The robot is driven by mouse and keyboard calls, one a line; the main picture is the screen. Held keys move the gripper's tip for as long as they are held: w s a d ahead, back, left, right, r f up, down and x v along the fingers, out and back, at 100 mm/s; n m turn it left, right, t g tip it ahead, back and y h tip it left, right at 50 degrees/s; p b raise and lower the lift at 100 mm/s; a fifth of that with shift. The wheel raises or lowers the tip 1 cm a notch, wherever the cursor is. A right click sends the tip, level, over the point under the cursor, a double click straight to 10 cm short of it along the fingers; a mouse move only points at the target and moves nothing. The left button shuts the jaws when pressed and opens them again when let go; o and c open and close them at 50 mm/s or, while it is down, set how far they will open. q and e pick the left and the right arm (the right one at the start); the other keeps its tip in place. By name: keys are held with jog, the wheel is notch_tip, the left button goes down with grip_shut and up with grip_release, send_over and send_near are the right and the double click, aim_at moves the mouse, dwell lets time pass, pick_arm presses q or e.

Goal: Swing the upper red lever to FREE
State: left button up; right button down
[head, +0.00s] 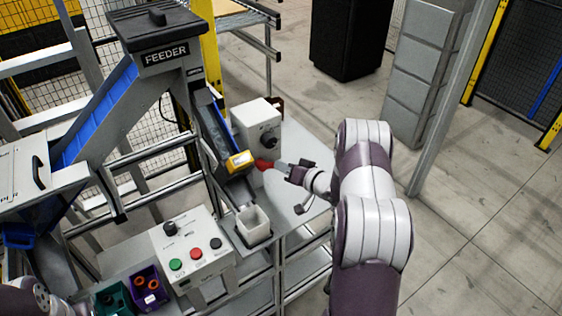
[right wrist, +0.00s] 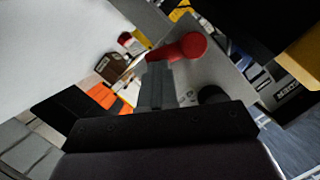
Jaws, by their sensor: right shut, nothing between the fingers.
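A red lever (head: 263,164) shows in the head view beside a yellow block, just left of my right gripper (head: 280,166). In the right wrist view a red lever with a round knob (right wrist: 188,47) lies just beyond my shut, empty grey fingertips (right wrist: 156,72). The fingertips overlap the lever's near end; I cannot tell whether they touch it. A smaller red piece (right wrist: 126,39) shows further left there. I cannot make out a FREE mark or tell which lever is the upper one. My left gripper is out of view.
The yellow block (head: 240,161) sits on the blue chute below the feeder (head: 165,52). A white box with a dark knob (head: 256,125) stands behind the lever. Bare floor lies to the right.

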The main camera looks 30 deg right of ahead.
jog(key=shift+a+f+m+t+y+b, duration=0.4)
jog(key=shift+f+m+b, duration=0.2)
jog(key=shift+m, duration=0.75)
jog(key=shift+a+f+m+t+y+b, duration=0.25)
jog(key=shift+f+m+y+b, duration=0.35)
jog(key=shift+m, duration=0.7)
jog(key=shift+a+f+m+t+y+b, duration=0.4)
jog(key=shift+f+m, duration=0.25)
jog(key=shift+m, duration=0.7)
jog(key=shift+s+a+f+b, duration=0.1)
jog(key=shift+a+f+b, duration=0.05)
jog(key=shift+b, duration=0.15)
